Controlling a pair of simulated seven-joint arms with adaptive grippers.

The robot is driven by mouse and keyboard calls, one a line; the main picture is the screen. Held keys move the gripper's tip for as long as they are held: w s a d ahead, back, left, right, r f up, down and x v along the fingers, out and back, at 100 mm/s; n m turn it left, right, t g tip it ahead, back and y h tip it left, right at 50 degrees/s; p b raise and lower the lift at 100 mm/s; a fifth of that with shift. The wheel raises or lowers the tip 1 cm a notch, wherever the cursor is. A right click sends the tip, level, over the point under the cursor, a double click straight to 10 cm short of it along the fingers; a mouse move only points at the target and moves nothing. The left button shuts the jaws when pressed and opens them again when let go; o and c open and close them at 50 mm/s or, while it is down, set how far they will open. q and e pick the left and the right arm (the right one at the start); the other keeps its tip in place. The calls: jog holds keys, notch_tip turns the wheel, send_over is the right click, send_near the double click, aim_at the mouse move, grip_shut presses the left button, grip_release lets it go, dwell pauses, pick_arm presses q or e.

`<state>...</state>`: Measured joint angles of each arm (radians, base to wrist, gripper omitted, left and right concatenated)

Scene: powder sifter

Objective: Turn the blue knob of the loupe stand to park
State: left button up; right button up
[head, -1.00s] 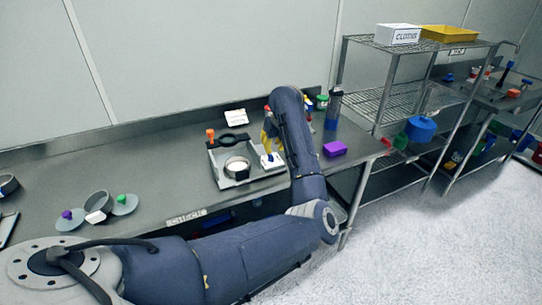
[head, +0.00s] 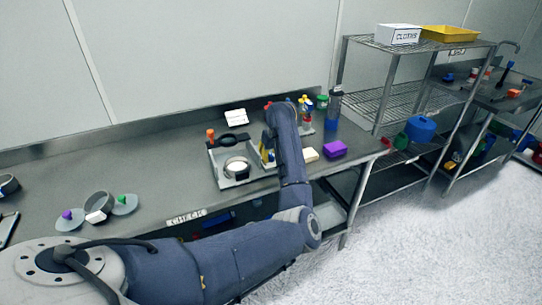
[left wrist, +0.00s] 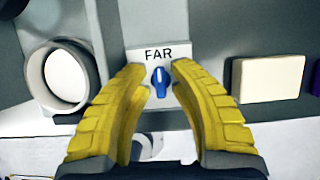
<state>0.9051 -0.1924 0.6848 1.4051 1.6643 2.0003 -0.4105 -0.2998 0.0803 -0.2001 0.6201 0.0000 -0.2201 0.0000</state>
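The blue knob (left wrist: 158,82) sits on a light plate beneath the word FAR in the left wrist view. A white mark runs along its upper part, which points roughly at the label. The loupe stand (head: 218,172) is a grey tray-like base on the bench with a black ring above it. My left gripper (left wrist: 158,72) is open, with one yellow finger on each side of the knob; gaps show between fingers and knob. In the head view my arm hides the knob and most of the left gripper (head: 266,150). My right gripper is not in view.
A round cup (left wrist: 63,77) with white contents stands left of the knob. A cream block (left wrist: 268,79) lies to its right. Sieve parts (head: 100,206) lie at left, with clear bench between.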

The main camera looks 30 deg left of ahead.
pick_arm(q)
grip_shut()
jog(key=shift+n, duration=0.3)
jog(key=n+g, duration=0.1)
jog(key=n, duration=0.2)
jog(key=shift+y, duration=0.3)
jog(key=n+g, duration=0.2)
jog(key=n, duration=0.2)
jog(key=shift+n, duration=0.3)
jog(key=n, duration=0.2)
jog(key=n+g, duration=0.1)
jog(key=n, duration=0.1)
jog(key=shift+n+g, duration=0.3)
jog(key=n, duration=0.2)
jog(key=n+g+h, duration=0.1)
jog(key=n, duration=0.1)
jog(key=shift+n+g, duration=0.3)
jog(key=shift+n, duration=0.1)
jog(key=shift+n+h, duration=0.3)
